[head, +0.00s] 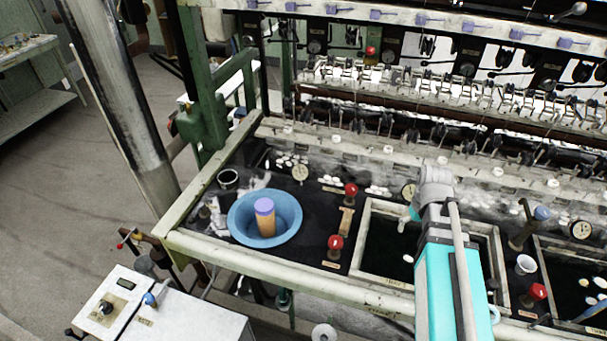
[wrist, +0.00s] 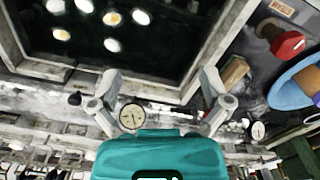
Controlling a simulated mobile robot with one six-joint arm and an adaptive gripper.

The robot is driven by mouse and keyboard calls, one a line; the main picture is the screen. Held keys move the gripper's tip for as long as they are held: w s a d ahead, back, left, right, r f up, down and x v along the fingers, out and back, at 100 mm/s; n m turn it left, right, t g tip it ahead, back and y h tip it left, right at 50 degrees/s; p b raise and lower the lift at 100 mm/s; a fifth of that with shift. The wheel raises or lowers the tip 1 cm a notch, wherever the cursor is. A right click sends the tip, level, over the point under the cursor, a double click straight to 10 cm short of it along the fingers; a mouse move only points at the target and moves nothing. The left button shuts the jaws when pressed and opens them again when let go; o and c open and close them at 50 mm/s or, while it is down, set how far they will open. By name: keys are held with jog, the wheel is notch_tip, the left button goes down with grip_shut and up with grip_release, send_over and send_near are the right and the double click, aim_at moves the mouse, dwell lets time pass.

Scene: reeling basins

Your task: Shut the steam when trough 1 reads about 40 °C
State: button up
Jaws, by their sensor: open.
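A basin trough (head: 372,245) with dark water lies under my arm; its number cannot be read. It shows in the wrist view (wrist: 190,62) with several white cocoons floating. A round dial gauge (head: 408,190) stands at its back edge and shows in the wrist view (wrist: 132,116), between my fingers in the picture; its reading is too small to tell. Red valve knobs stand left of the trough, one at the back (head: 351,189) and one at the front (head: 336,242). One red knob (wrist: 290,44) shows in the wrist view. My gripper (wrist: 160,78) is open and empty, above the trough.
A blue bowl (head: 240,228) holding an orange cylinder with a purple top (head: 264,207) stands left of the knobs. Another trough (head: 546,258), a red knob (head: 538,291), a blue knob (head: 542,213) and a white cup (head: 525,264) are on the right. The reeling frame (head: 440,130) rises behind.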

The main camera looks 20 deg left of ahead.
jog(key=shift+w, duration=0.1)
dwell(0.3)
notch_tip(320, 180, up, 4)
jog(key=n+p, duration=0.4)
jog(key=n, duration=0.3)
send_over(351, 187)
jog(key=shift+d+f, duration=0.1)
jog(key=shift+f, duration=0.05)
notch_tip(351, 187, down, 14)
jog(key=b, duration=1.3)
jog(key=shift+r+b, duration=0.25)
jog(key=shift+b, duration=0.1)
